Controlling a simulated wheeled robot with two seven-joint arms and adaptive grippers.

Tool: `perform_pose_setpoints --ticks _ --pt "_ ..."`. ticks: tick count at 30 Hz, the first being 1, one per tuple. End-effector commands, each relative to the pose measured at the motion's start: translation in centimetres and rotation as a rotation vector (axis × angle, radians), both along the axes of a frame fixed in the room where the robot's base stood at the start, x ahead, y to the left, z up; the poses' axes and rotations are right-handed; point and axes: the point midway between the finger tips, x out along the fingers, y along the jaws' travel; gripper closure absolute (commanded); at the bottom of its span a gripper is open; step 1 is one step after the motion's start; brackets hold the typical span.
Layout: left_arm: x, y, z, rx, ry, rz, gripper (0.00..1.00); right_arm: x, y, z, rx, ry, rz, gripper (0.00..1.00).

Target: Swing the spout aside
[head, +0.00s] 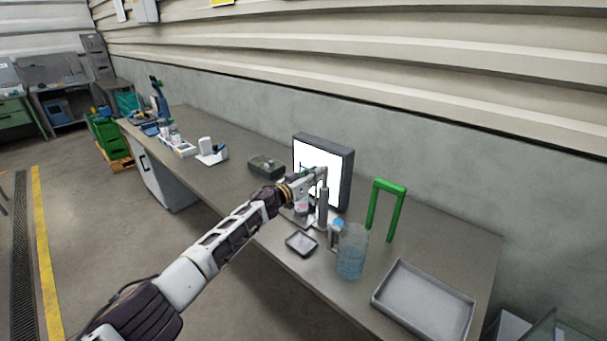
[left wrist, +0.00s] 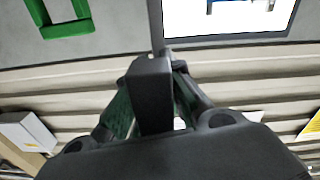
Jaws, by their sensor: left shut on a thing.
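My left gripper (head: 314,178) reaches in from the left in front of the lit screen, at the top of a grey upright post (head: 323,207). In the left wrist view, its two fingers close on a dark grey square-ended bar (left wrist: 152,95), which I take to be the spout. A thin grey rod (left wrist: 156,25) runs from the bar toward the picture's top edge. The spout is mostly hidden by the gripper in the head view. A small bottle with a pink mark (head: 301,206) stands just below the gripper. My right gripper is not in view.
A clear bluish jug (head: 352,256) and a small dark tray (head: 302,243) stand near the bench's front edge. A green arch (head: 389,185), a white lit panel (head: 346,180) and a large grey tray (head: 398,312) are close by. A dark box (head: 267,166) sits left.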

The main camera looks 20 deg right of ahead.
Motion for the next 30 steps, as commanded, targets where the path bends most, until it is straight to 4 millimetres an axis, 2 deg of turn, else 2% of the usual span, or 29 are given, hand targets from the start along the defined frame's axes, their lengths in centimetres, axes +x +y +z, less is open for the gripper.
perform_pose_setpoints --ticks 1,7,20,21,24,30 --pt "-0.08 -0.5 0.72 -0.007 -0.003 0.005 1.0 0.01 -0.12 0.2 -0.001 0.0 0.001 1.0" --pt "-0.35 -1.3 0.66 -0.006 -0.004 0.015 1.0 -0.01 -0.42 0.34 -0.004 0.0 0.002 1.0" --pt "-0.36 -1.41 0.64 -0.005 -0.004 0.018 1.0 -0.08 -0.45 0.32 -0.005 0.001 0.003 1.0" --pt "-0.36 -1.41 0.64 -0.005 -0.004 0.018 0.85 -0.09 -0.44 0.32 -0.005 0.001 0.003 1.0" --pt "-0.37 -1.4 0.64 -0.005 -0.004 0.018 0.72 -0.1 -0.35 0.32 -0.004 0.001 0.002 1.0" --pt "-0.39 -1.36 0.64 -0.005 -0.005 0.017 0.65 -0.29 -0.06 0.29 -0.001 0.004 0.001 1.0"
